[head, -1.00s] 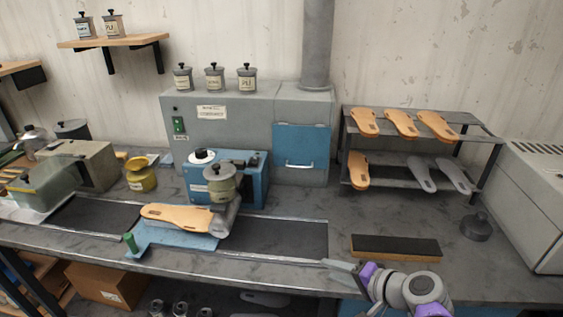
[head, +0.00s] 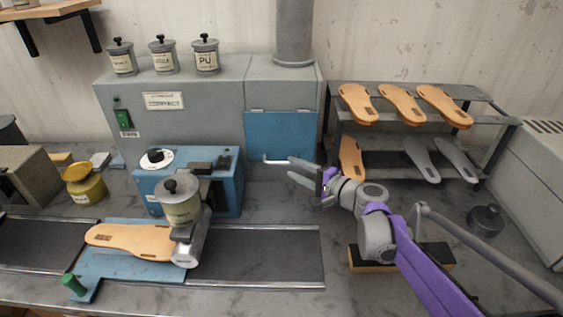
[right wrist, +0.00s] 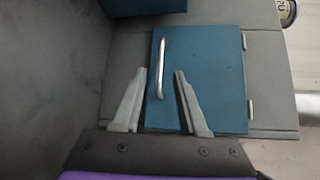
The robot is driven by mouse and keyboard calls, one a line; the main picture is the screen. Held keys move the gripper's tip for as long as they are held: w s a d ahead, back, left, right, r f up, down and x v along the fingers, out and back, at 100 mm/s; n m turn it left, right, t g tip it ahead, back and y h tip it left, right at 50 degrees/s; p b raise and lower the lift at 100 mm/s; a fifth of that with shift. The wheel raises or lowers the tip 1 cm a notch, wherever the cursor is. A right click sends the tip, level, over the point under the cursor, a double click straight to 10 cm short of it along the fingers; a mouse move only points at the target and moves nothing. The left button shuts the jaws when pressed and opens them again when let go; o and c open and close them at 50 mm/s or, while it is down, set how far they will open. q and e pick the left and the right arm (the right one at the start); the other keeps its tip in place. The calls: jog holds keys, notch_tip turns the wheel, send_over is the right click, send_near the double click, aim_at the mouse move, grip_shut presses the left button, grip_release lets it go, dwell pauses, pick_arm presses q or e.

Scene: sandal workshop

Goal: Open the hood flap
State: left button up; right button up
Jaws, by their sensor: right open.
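The hood flap (head: 279,137) is a blue panel on the front of the grey machine, with hinges along its top edge and a pale bar handle (head: 277,160) near its bottom. It looks shut. My right gripper (head: 291,168) is open and empty, just in front of the handle and to its right. In the right wrist view the flap (right wrist: 210,75) shows turned sideways, and the handle (right wrist: 161,68) lies ahead of the open fingers (right wrist: 161,73), roughly between their lines. I see no contact with the handle. My left gripper is not in view.
A blue box machine (head: 188,180) stands left of the flap. A rack (head: 337,128) with several sandal soles stands close on the right. A black-topped block (head: 432,254) lies under my right arm. A conveyor (head: 265,257) runs along the front, with a tan sole (head: 130,240) on its left.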

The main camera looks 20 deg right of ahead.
aim_at(284, 163)
jog(key=shift+x, duration=2.75)
grip_shut()
